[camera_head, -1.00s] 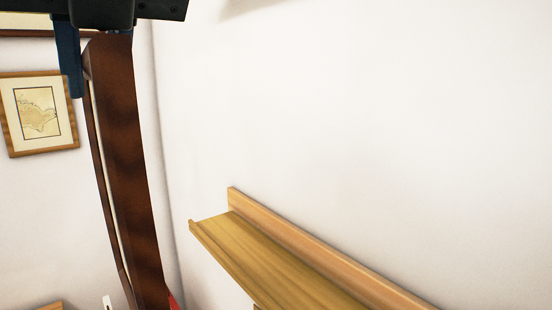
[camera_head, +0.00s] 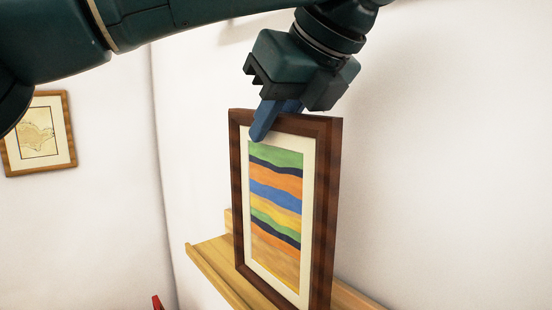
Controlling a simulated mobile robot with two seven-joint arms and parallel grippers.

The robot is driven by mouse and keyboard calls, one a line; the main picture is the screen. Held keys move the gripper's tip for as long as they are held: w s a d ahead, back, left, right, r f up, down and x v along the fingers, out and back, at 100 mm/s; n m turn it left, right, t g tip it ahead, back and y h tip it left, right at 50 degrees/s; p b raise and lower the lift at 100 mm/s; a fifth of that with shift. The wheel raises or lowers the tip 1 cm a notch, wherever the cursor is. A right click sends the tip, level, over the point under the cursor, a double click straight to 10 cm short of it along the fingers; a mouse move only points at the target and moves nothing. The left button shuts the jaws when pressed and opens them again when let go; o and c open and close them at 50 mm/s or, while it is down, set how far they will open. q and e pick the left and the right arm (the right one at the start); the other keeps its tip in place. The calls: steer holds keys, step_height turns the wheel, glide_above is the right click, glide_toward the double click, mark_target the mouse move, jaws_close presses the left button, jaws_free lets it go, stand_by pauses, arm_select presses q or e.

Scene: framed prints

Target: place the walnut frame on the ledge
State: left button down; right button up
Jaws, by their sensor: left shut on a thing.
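The walnut frame (camera_head: 325,215) is dark brown, with a cream mat around a picture of wavy coloured bands. It stands upright in front of the ledge in the picture and hides the ledge's middle. My left gripper (camera_head: 268,120) comes down from above and is shut on the frame's top edge, with a blue finger over its front. The light wooden ledge (camera_head: 214,265) runs along the white wall and shows on both sides of the frame. The frame's bottom edge is at or beyond the picture's lower border, so I cannot tell whether it touches the ledge. My right gripper is not in view.
A map print in a light wood frame (camera_head: 66,130) hangs on the left wall. A small red thing (camera_head: 157,302) shows at the bottom edge. The wall (camera_head: 450,150) to the right of the frame is bare.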

mark_target(285, 186)
arm_select(q)
steer(key=shift+f, duration=0.6)
step_height(285, 186, down, 3)
steer(key=shift+w+d+f+b, duration=0.1)
steer(key=shift+d+f+b, duration=0.05)
steer(key=shift+b, duration=0.35)
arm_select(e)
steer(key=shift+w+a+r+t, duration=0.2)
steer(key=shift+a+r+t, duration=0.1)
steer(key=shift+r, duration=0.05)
arm_select(q)
steer(key=c, duration=1.3)
jaws_free()
steer(key=shift+f, duration=0.15)
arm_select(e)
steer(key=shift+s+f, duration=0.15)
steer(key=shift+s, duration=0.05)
